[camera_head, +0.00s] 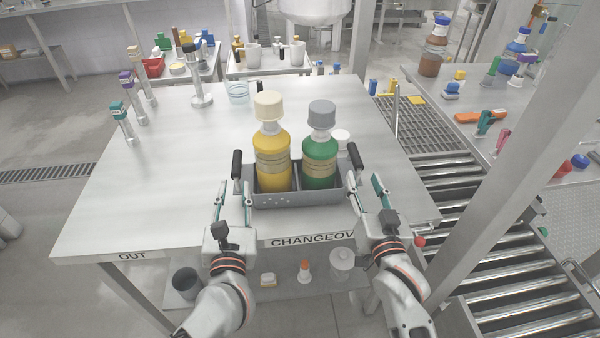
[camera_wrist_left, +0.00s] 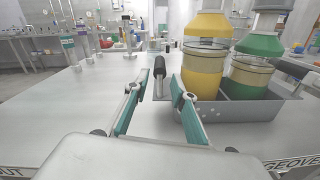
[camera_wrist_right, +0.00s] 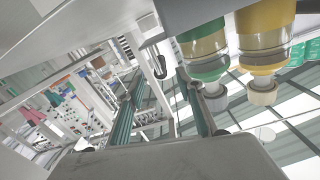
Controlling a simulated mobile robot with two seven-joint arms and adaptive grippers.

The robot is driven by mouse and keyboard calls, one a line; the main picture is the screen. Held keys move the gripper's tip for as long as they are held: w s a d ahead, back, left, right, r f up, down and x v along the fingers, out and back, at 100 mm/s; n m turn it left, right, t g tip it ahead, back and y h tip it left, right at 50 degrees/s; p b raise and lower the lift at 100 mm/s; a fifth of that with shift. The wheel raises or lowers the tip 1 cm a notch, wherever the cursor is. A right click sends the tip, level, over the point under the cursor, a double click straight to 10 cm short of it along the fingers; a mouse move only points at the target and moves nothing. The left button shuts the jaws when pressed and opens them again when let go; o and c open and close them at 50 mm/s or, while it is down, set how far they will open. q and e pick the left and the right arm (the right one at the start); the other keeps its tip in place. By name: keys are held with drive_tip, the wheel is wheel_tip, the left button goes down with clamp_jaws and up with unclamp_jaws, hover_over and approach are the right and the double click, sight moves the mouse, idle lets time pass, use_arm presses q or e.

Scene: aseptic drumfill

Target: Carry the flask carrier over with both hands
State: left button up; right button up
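The grey flask carrier (camera_head: 296,198) stands on the steel table near its front edge. It holds a yellow flask (camera_head: 272,165) with a cream cap and a green flask (camera_head: 320,160) with a grey cap, both upright. Black handles rise at its left end (camera_head: 237,163) and right end (camera_head: 354,157). My left gripper (camera_head: 233,193) is open and empty, just in front of the left handle, which shows between its fingers in the left wrist view (camera_wrist_left: 159,68). My right gripper (camera_head: 367,188) is open and empty near the right handle. The right wrist view is rolled over, so contact there is unclear.
The steel table (camera_head: 150,200) is clear to the left of the carrier. Capped stands (camera_head: 123,122) line its left edge. A roller conveyor (camera_head: 470,230) and metal post (camera_head: 500,185) are on the right.

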sight(237, 155)
use_arm(q)
drive_tip(key=shift+f, duration=0.1)
use_arm(e)
drive_tip(key=shift+r, duration=0.1)
